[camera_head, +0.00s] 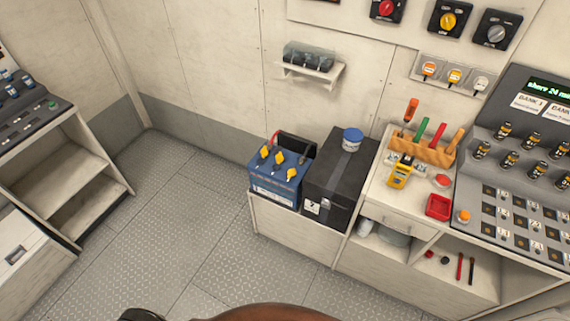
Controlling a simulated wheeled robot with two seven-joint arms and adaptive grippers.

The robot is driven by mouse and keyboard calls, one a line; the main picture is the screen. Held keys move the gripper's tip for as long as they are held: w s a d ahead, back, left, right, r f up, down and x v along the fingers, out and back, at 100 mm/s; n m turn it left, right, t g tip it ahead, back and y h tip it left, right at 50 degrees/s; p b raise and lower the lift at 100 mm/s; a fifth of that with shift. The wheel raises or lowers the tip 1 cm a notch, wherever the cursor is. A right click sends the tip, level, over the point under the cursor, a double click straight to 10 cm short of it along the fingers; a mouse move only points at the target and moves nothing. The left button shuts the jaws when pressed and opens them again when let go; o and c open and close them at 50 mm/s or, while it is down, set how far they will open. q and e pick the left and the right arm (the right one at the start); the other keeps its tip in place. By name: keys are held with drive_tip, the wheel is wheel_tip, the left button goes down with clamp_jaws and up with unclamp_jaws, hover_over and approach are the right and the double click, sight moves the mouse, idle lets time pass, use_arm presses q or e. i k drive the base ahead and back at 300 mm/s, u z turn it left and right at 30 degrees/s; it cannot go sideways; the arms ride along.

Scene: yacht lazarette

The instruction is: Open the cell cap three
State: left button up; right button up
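A blue battery (272,184) stands on a low white shelf near the middle of the view. Several yellow caps with dark parts sit on its top: one at the left (264,152), one in the middle (279,157) and one at the front right (291,175). The numbers on the caps are too small to read, so I cannot tell which is cap three. A red cable and a black part show at the battery's back. Neither of my grippers shows in this view.
A black box (333,185) with a blue-lidded jar (352,139) on it stands right beside the battery. Further right are a wooden tool rack (421,149), a yellow meter (400,172), a red tray (439,206) and a switch console (520,158). The floor (185,225) in front is clear.

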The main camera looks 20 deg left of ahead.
sight(291, 172)
drive_tip(key=u, duration=2.5)
drive_tip(key=i, duration=2.65)
drive_tip(key=z, duration=3.3)
